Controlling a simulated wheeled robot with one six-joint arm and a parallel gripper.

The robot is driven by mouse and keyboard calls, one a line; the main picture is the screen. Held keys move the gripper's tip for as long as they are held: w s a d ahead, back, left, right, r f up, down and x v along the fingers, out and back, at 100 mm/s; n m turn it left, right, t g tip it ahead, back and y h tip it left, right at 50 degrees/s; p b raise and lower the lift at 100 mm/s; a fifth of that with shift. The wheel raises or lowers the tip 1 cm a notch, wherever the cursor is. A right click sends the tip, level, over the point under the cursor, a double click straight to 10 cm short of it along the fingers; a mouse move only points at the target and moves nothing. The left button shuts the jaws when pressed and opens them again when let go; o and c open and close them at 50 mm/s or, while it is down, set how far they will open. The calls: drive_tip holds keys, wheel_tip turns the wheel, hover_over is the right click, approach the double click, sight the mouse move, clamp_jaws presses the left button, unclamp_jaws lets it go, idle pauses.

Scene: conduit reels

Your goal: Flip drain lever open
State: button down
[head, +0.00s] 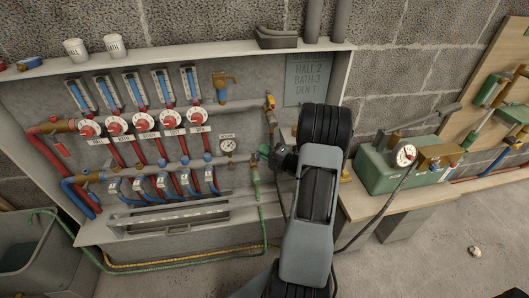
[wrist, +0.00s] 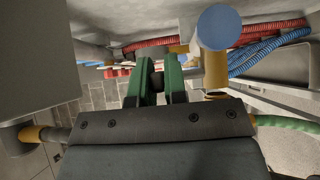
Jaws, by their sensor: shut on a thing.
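My gripper (head: 267,153) is at the right end of the lower manifold pipe, beside the brass drain valve (head: 255,172). The green hose (head: 262,215) hangs from that valve. In the wrist view the two green fingers (wrist: 157,82) are close together, with a small dark piece between them, which I take to be the drain lever (wrist: 157,83). Most of the lever is hidden by the fingers. A brass fitting with a round blue end (wrist: 220,27) stands just right of the fingers. The lever's angle cannot be read.
The manifold cabinet (head: 190,52) has red dials (head: 144,121), a pressure gauge (head: 228,146) and blue-handled valves (head: 162,180) left of my gripper. A bench (head: 372,205) with a green pump box (head: 385,172) stands right of my arm. A grey tub (head: 20,240) is at lower left.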

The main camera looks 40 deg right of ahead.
drive_tip(key=shift+s+f, duration=0.1)
drive_tip(key=m+h+b, duration=0.2)
drive_tip(key=h, duration=0.1)
drive_tip(key=s+a+m+h+b, duration=0.1)
drive_tip(key=m+h+b, duration=0.1)
drive_tip(key=h+b, duration=0.1)
drive_tip(key=m+h+b, duration=0.1)
drive_tip(key=h+b, duration=0.1)
drive_tip(key=h, duration=0.1)
drive_tip(key=shift+s+a+m+t, duration=0.25)
drive_tip(key=shift+m+t, duration=0.15)
idle(0.4)
drive_tip(key=c, duration=1.2)
unclamp_jaws()
drive_tip(key=shift+o, duration=0.2)
drive_tip(key=shift+s, duration=0.15)
